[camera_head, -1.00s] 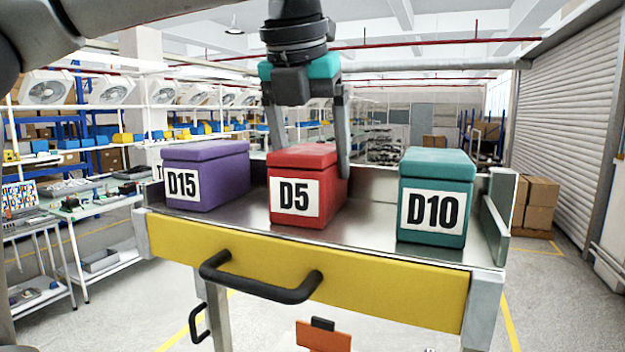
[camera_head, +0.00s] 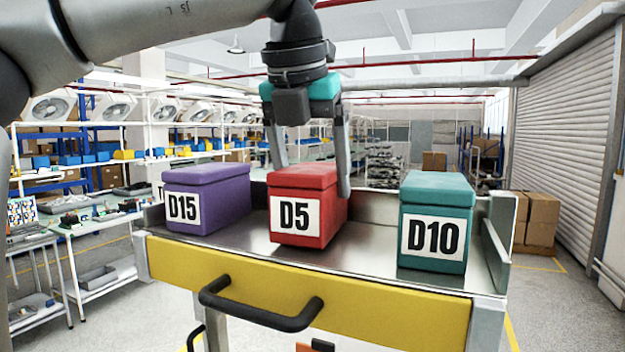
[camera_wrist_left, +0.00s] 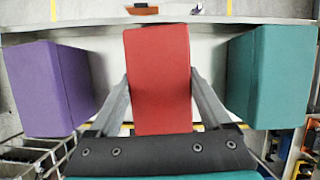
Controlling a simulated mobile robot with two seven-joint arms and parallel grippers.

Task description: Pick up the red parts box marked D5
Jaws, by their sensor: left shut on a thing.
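The red parts box marked D5 (camera_head: 298,217) stands upright at the middle of the metal cart top (camera_head: 358,245), between its neighbours. My left gripper (camera_head: 307,180) reaches down from above with one finger on each side of the red box, shut on it. In the left wrist view the red box (camera_wrist_left: 160,75) lies between the two fingers (camera_wrist_left: 160,105). I cannot tell whether a small gap shows under it. My right gripper is not in view.
A purple box marked D15 (camera_head: 207,198) stands left of the red box, and a teal box marked D10 (camera_head: 437,222) stands right, both apart from it. The cart has a raised right edge (camera_head: 494,230) and a black front handle (camera_head: 262,312). Shelves (camera_head: 90,155) stand behind left.

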